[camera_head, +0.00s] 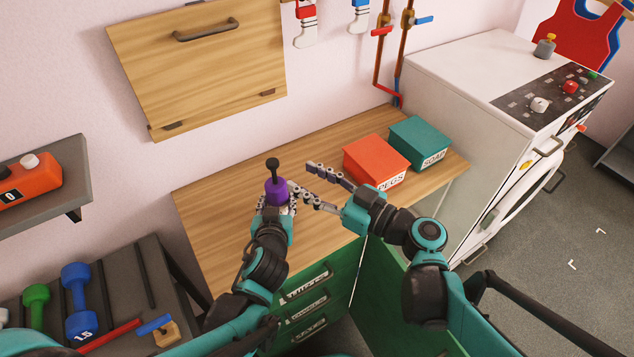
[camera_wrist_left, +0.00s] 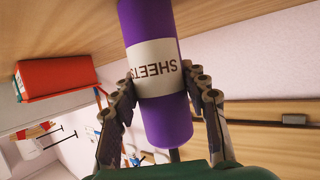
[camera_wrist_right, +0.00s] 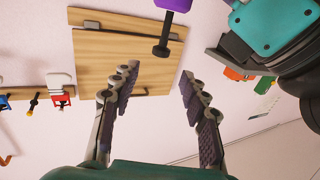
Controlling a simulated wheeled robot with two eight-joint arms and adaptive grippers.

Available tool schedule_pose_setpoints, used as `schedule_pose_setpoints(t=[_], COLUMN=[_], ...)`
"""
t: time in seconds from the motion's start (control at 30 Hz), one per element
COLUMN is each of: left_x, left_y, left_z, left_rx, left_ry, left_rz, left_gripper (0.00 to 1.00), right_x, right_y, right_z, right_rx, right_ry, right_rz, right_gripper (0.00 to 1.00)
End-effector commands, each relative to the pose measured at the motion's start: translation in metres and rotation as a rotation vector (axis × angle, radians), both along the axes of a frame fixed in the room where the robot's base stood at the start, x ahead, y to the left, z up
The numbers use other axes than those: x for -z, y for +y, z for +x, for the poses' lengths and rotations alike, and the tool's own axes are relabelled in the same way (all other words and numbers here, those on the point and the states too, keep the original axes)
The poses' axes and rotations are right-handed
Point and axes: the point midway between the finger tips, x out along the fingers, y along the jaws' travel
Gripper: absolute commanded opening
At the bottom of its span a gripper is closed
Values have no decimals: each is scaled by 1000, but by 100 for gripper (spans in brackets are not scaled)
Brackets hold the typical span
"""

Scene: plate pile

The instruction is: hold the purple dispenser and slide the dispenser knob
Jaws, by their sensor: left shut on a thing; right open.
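The purple dispenser (camera_head: 276,190) stands above the wooden counter, with a black knob (camera_head: 272,163) on a stem at its top. My left gripper (camera_head: 277,203) is shut around its body. The left wrist view shows the dispenser (camera_wrist_left: 160,110) with a white label reading "SHEETS" between the fingers. My right gripper (camera_head: 315,185) is open and empty, just right of the dispenser, its fingers pointing left. In the right wrist view the knob (camera_wrist_right: 161,50) and part of the purple body (camera_wrist_right: 174,5) show beyond the open fingers, near the top.
A red box marked "PEGS" (camera_head: 375,158) and a teal box marked "SOAP" (camera_head: 420,140) sit on the counter (camera_head: 220,215) to the right. A washing machine (camera_head: 480,150) stands further right. A wooden wall panel (camera_head: 200,75) hangs behind. The counter's left part is clear.

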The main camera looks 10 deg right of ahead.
Motion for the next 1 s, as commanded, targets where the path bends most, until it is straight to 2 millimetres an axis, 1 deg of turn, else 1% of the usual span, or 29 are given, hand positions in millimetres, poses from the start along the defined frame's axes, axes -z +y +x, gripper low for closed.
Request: schedule_pose_setpoints(t=[0.03, 0.2, 0.63, 0.67, 0.7, 0.73, 1.0], left_x=[0, 0, 0, 0, 0, 0, 0], left_y=[0, 0, 0, 0, 0, 0, 0], left_z=[0, 0, 0, 0, 0, 0, 0], left_rx=[0, 0, 1, 1, 1, 1, 0], left_ry=[0, -1, -1, -1, -1, -1, -1], left_rz=[0, 0, -1, -1, -1, -1, 0], left_gripper=[0, 0, 0, 52, 63, 69, 69], right_x=[0, 0, 0, 0, 0, 0, 0], right_y=[-6, -15, -16, -16, -16, -16, -16], right_z=[-4, -14, -16, -16, -16, -16, -16], right_rx=[5, 1, 0, -1, 0, 0, 0], right_ry=[0, 0, 0, 0, 0, 0, 0], right_rz=[0, 0, 0, 0, 0, 0, 0], right_gripper=[45, 45, 45, 45, 45, 45, 45])
